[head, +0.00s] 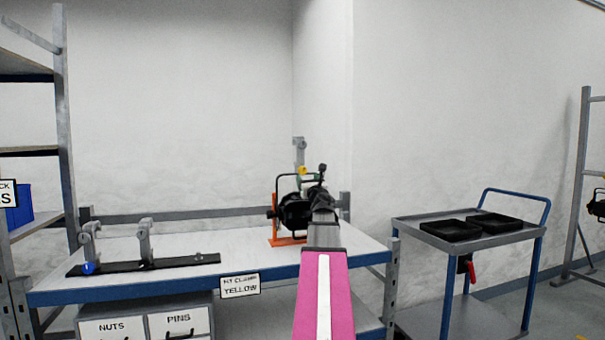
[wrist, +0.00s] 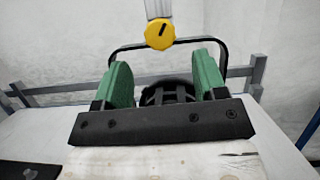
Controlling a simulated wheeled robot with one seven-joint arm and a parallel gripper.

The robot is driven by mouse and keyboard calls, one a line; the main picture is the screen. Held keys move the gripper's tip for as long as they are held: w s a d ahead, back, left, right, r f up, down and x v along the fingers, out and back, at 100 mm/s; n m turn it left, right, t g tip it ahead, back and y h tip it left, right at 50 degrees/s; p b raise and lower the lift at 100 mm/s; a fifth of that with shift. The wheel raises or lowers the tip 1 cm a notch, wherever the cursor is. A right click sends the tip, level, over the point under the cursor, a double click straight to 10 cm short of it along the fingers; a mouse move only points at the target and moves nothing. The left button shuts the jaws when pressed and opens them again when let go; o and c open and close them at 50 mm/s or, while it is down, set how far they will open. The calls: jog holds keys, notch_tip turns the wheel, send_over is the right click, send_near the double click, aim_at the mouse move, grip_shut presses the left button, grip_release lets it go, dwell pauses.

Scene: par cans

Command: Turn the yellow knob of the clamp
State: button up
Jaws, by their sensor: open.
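The yellow knob (head: 302,171) sits low on an upright grey clamp (head: 299,148) above a black par can (head: 292,212) on the bench. In the wrist view the yellow knob (wrist: 159,33) is a faceted disc with a dark slanted mark, hanging below the clamp's grey stem (wrist: 158,8). My gripper (head: 312,179) is close to the knob in the head view. In the wrist view my gripper (wrist: 163,66) has its green fingers spread wide, with nothing between them. The knob appears centred beyond the fingertips, apart from both. The black can and its yoke show behind the fingers.
The can stands by an orange support (head: 286,240) on the white-topped bench (head: 215,241). At left, a black bar (head: 150,265) carries two grey clamps, one with a blue knob (head: 88,268). A card (head: 240,286) reads "YELLOW". A trolley (head: 470,236) with black trays stands right.

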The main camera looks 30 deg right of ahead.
aim_at(303, 172)
jog(key=x, duration=0.7)
